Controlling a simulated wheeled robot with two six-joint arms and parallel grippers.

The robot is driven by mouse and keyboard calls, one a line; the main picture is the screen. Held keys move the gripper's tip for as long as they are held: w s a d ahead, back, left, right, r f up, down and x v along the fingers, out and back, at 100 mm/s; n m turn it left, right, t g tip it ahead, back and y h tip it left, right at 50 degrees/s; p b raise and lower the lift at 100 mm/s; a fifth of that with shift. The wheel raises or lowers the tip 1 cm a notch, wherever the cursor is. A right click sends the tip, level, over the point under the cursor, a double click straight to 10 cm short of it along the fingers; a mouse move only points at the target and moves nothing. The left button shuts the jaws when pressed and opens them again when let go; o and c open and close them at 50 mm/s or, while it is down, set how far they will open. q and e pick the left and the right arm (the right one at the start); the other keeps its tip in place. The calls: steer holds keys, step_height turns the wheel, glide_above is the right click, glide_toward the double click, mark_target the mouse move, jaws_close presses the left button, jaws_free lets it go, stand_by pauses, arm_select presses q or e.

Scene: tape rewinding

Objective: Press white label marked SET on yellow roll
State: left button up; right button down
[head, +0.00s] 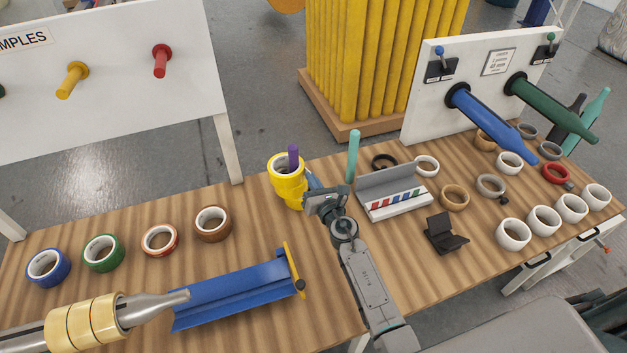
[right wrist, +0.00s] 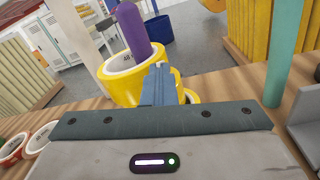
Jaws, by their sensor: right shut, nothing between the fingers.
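The yellow roll (head: 287,182) stands near the back edge of the table, on what looks like a stack of yellow rolls. A purple peg (head: 293,157) rises through its white core. In the right wrist view the yellow roll (right wrist: 128,80) is straight ahead, with the purple peg (right wrist: 133,30) standing in it. No white label marked SET can be read in either view. My right gripper (head: 311,178) is shut and empty, its blue fingers at the roll's right side. In the right wrist view its fingertips (right wrist: 160,72) overlap the yellow roll; contact is unclear. My left gripper is not in view.
A teal rod (head: 353,156) stands right of my right gripper, beside a white tray (head: 398,207) with colored strips. A blue trough (head: 230,290) and a silver spindle with cream rolls (head: 90,320) lie front left. Several colored rolls line the left side.

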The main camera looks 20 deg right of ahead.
steer(key=c, duration=1.7)
jaws_free()
steer(key=shift+a, duration=0.1)
steer(key=s, duration=0.7)
steer(key=s+d, duration=0.1)
steer(key=s, duration=0.2)
steer(key=shift+s, duration=0.4)
